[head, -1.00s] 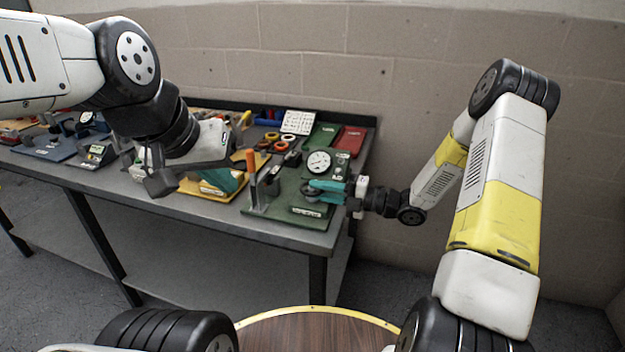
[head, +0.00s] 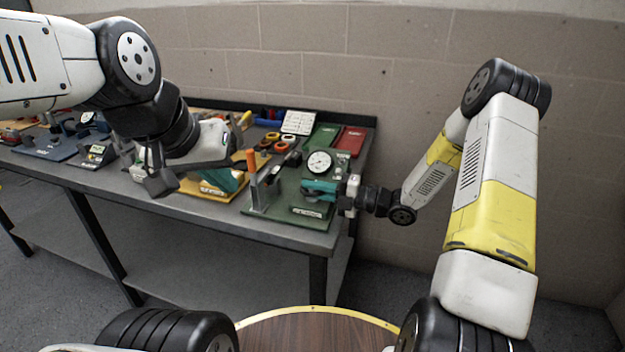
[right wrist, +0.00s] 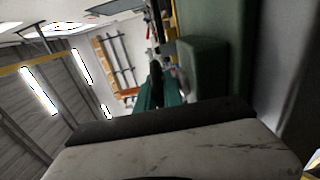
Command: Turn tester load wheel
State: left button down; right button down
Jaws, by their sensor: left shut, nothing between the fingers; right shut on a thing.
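My right gripper (head: 312,188), with teal fingers, reaches in from the right, low over the plate below the gauge. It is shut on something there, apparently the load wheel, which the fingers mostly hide. In the right wrist view the teal fingers (right wrist: 160,92) show beside a dark green body, with no clear wheel. My left gripper (head: 160,182) is shut and empty, above the bench's front edge left of the tester.
A yellow-based device (head: 208,190) with a teal part sits between my left gripper and the tester. A red tray (head: 350,140), tape rolls (head: 272,137) and a white label card (head: 298,122) lie behind. A block wall stands behind the bench.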

jog(key=shift+t, duration=0.3)
jog(key=m+t+h, duration=0.3)
jog(key=t, duration=0.1)
jog(key=m+t+h, duration=0.3)
jog(key=shift+s+a+f+m+t, duration=0.1)
jog(key=shift+s+a+m+t, duration=0.1)
jog(key=shift+m+t, duration=0.15)
jog(key=m+t+h, duration=0.1)
jog(key=m+h, duration=0.1)
jog(key=h, duration=0.1)
jog(key=m+t+h, duration=0.2)
jog(key=m+h, duration=0.1)
jog(key=h, duration=0.1)
jog(key=shift+t+h, duration=0.25)
jog(key=shift+h, duration=0.05)
jog(key=m+h, duration=0.2)
jog(key=h, duration=0.2)
jog(key=m+h, duration=0.3)
jog(key=h, duration=0.1)
jog(key=shift+w+m, duration=0.15)
jog(key=shift+m, duration=0.2)
jog(key=shift+d+m+g+h, duration=0.1)
jog(key=shift+m+g+h, duration=0.85)
jog(key=shift+h, duration=0.6)
jog(key=shift+d+m+g+h, duration=0.1)
jog(key=shift+m+g+h, duration=0.55)
jog(key=shift+m+h, duration=0.7)
jog(key=shift+h, duration=0.3)
